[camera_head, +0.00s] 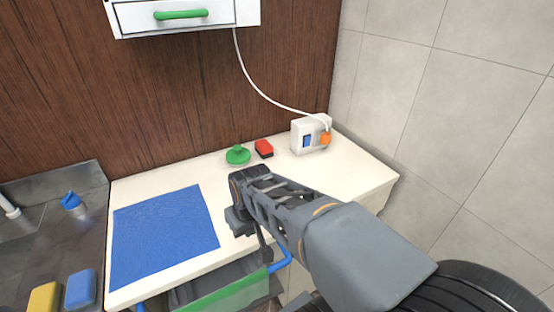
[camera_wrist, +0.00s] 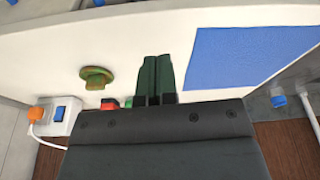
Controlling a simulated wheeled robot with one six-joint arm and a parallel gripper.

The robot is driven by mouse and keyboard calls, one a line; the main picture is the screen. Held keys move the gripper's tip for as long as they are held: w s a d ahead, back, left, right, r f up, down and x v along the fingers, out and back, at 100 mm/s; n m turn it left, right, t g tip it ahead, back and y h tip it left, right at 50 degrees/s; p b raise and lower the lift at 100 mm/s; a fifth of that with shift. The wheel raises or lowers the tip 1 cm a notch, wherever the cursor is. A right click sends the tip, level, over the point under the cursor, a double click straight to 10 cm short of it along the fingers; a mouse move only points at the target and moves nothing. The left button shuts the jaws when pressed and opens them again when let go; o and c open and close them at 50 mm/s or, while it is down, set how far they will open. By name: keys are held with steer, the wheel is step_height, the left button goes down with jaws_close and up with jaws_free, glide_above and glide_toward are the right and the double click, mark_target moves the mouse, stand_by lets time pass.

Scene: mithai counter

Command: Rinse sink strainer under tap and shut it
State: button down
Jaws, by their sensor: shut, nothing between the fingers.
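An olive-brown disc with a raised knob (camera_wrist: 97,77), which looks like the sink strainer, lies on the white counter in the wrist view. In the head view my arm appears to hide it. My gripper (camera_wrist: 157,58) is shut and empty, its fingers beside the disc and apart from it, between it and the blue mat. A white tap spout (camera_head: 9,208) shows at the left edge of the head view, by the dark sink area, and in the wrist view (camera_wrist: 306,97). A blue-topped fitting (camera_head: 73,203), perhaps the tap handle, stands near it; it also shows in the wrist view (camera_wrist: 278,100).
A green knobbed object (camera_head: 237,155), a red block (camera_head: 264,148) and a white socket box (camera_head: 309,136) with an orange plug stand along the back. A blue mat (camera_head: 165,238) covers the counter's left. Yellow (camera_head: 44,297) and blue (camera_head: 80,289) blocks lie at lower left.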

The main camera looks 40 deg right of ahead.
steer(key=shift+m+g, duration=0.4)
steer(key=shift+m, duration=0.2)
steer(key=w+d+f, duration=0.1)
steer(key=d, duration=0.5)
steer(key=w+d+f, duration=0.1)
steer(key=d+f, duration=0.1)
steer(key=d, duration=0.4)
steer(key=w+d+f+b, duration=0.1)
steer(key=w+d, duration=0.1)
steer(key=d, duration=0.4)
steer(key=shift+d+f, duration=0.3)
steer(key=shift+d, duration=0.05)
steer(key=shift+w+d+f, duration=0.1)
steer(key=shift+w+d, duration=0.1)
steer(key=shift+d, duration=0.1)
steer(key=w+p, duration=0.1)
steer(key=w, duration=0.2)
steer(key=w+d+p, duration=0.1)
steer(key=w, duration=0.3)
steer(key=w+p, duration=0.1)
steer(key=w, duration=0.3)
steer(key=shift+w+d, duration=0.25)
steer(key=shift+d, duration=0.05)
steer(key=shift+f, duration=0.8)
steer(key=shift+s, duration=0.15)
steer(key=shift+f, duration=0.15)
